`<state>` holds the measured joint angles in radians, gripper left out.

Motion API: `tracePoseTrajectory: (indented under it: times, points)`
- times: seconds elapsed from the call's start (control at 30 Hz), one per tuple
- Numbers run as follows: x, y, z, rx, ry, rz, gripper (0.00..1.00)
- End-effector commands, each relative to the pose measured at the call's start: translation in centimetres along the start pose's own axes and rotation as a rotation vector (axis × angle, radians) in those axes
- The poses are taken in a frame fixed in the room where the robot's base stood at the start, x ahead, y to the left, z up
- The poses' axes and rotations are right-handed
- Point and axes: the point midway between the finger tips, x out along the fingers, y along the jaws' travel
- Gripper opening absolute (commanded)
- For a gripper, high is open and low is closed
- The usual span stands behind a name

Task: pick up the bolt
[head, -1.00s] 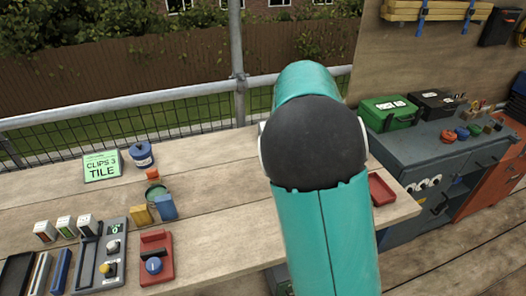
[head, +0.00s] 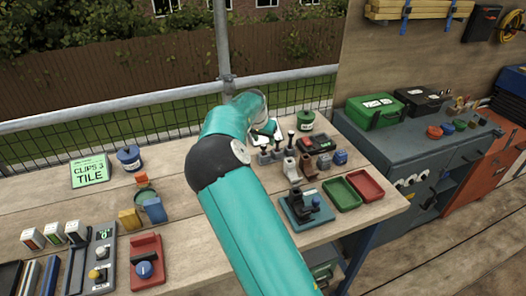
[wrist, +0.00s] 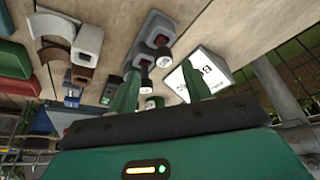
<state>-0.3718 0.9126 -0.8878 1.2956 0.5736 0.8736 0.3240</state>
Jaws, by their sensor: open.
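Dark upright pieces that look like bolts stand in small grey blocks on the bench in the head view, one of them (head: 291,138) right of my gripper (head: 264,133). I cannot tell which one is the bolt. In the wrist view grey blocks with dark, round-ended pieces (wrist: 146,84) show between and beyond the green fingers. My gripper (wrist: 160,70) is open and the space between its fingers holds nothing that I can see. It hovers close to the row of grey blocks; contact cannot be made out.
Brown and pale curved pieces (head: 290,165), a green tray (head: 342,194), a red tray (head: 366,185) and a blue-based fixture (head: 306,208) stand nearby. A mesh railing runs along the back.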

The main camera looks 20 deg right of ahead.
Motion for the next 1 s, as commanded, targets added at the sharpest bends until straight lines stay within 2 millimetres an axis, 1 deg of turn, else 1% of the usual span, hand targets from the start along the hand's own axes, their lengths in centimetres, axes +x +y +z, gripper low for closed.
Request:
tracePoseTrajectory:
  times: [0.17, 0.3, 0.4, 0.5, 0.7, 0.77, 0.8, 0.93, 0.97, 1.0]
  points:
    - [1.5, -0.3, 0.3, -0.003, -0.001, 0.002, 0.48]
    - [3.7, -0.8, 0.8, -0.005, -0.002, 0.002, 0.48]
    - [4.9, -0.8, 0.7, -0.004, -0.001, 0.0, 0.48]
    - [5.5, -0.8, 0.7, -0.005, -0.001, -0.001, 0.48]
    - [5.5, -0.8, 0.7, -0.004, -0.001, -0.002, 0.48]
    - [5.5, -0.8, 0.7, -0.004, -0.001, -0.002, 0.37]
    - [5.5, -0.8, 0.7, -0.004, -0.001, -0.002, 0.29]
    - [5.5, -0.8, 0.7, -0.004, -0.001, -0.002, 0.03]
    - [5.5, -0.8, 0.7, -0.004, -0.001, -0.002, 0.0]
    - [5.5, -0.8, 0.6, -0.004, -0.001, -0.002, 0.0]
